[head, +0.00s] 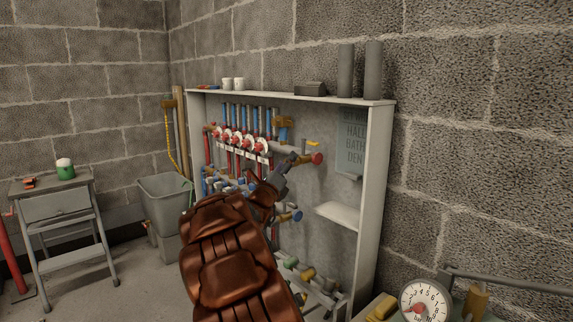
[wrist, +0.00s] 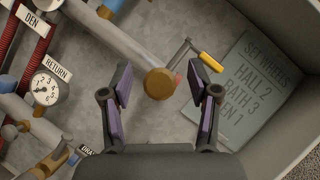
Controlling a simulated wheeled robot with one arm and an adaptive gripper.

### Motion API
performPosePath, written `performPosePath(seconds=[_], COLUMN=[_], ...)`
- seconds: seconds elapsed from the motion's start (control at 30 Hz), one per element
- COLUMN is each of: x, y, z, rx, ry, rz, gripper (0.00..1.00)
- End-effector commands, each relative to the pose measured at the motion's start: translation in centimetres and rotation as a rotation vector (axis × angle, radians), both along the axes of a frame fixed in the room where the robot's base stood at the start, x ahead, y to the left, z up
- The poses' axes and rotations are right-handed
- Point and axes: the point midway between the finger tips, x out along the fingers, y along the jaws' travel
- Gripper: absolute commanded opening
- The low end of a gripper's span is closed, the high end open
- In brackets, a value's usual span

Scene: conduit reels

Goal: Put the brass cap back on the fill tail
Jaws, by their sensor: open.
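A round brass cap (wrist: 158,84) shows in the wrist view at the end of the grey pipe (wrist: 108,34), where the fill tail sits. The picture does not show whether it is fully seated. A bit of red shows just behind it. My gripper (wrist: 160,73) is open, its two purple-padded fingers standing on either side of the cap with a gap on each side. In the head view my gripper (head: 283,172) is in front of the manifold's right end, close to brass fitting (head: 304,160) and red knob (head: 317,159). My arm hides part of the lower manifold.
A yellow-handled lever (wrist: 206,61) juts out just right of the cap. A gauge (wrist: 43,89) and pipes crowd the left. The cabinet's side wall (head: 370,190) and small shelf (head: 339,214) stand to the right. A pressure gauge (head: 424,301) is in the right foreground.

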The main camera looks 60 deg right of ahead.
Motion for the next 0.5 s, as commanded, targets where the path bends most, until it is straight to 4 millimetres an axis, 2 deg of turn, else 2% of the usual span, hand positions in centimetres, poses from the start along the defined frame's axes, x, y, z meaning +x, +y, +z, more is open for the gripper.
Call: performPosePath(seconds=[0.17, 0.5], x=[0.0, -0.7], y=[1.3, 5.5], z=[-0.5, -2.4], rx=[0.001, 0.001], ry=[0.0, 0.0], rz=[0.002, 0.003], gripper=[0.6, 0.6])
